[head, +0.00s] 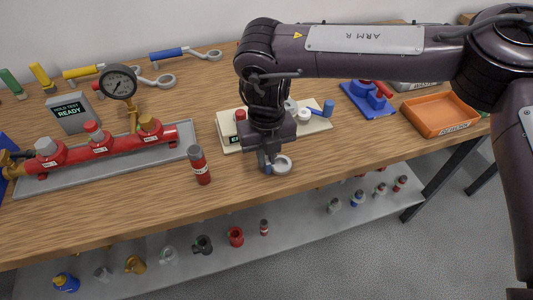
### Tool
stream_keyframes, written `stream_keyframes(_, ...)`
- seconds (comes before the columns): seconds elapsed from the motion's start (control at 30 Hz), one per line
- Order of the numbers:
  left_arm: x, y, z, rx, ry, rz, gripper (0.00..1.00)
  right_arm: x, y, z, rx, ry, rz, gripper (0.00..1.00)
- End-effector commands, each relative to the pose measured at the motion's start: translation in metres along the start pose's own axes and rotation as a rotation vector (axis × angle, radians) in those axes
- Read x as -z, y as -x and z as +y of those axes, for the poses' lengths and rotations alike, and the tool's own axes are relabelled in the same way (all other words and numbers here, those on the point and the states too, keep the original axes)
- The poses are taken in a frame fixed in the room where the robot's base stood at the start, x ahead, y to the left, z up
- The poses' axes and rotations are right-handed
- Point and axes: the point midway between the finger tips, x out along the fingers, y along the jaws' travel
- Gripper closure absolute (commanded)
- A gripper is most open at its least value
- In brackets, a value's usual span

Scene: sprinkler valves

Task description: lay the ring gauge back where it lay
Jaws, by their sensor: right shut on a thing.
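My right gripper (267,162) comes down from above at the front middle of the table and is shut on a light grey ring (283,165), which looks like the ring gauge. The ring shows just right of the fingers, close to the tabletop; I cannot tell whether it touches the wood. The fingers hide part of it. Behind the gripper lies a cream board (228,128) with several small parts on it, partly hidden by my arm. My left gripper is not in view.
A red cylinder (200,165) stands left of the gripper. A red valve manifold (110,148) with a gauge (118,82) sits on a grey tray (30,187). A blue fixture (365,102) and an orange bin (440,128) are at right. Blue-handled (168,53) and yellow-handled (82,71) ring tools lie behind.

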Motion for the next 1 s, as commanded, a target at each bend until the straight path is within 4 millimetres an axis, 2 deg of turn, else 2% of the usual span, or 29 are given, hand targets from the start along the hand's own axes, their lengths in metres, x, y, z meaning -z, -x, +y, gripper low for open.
stream_keyframes(0.27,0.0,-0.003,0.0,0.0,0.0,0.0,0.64,0.0,-0.005,0.0,0.0,0.0,0.0,1.0)
stream_keyframes(0.3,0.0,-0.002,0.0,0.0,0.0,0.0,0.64,0.0,-0.004,0.0,0.0,0.0,-0.001,0.84)
stream_keyframes(0.47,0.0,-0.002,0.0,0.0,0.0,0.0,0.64,0.0,-0.004,0.0,0.0,0.0,-0.001,0.63)
stream_keyframes(0.77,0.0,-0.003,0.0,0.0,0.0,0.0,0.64,0.0,-0.003,0.0,0.0,0.0,-0.001,0.63)
stream_keyframes(0.87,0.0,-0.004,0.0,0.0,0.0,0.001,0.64,-0.001,0.006,0.0,-0.001,0.0,-0.003,0.63)
stream_keyframes(1.0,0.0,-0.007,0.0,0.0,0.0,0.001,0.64,-0.001,0.03,0.0,0.0,0.0,-0.004,0.63)
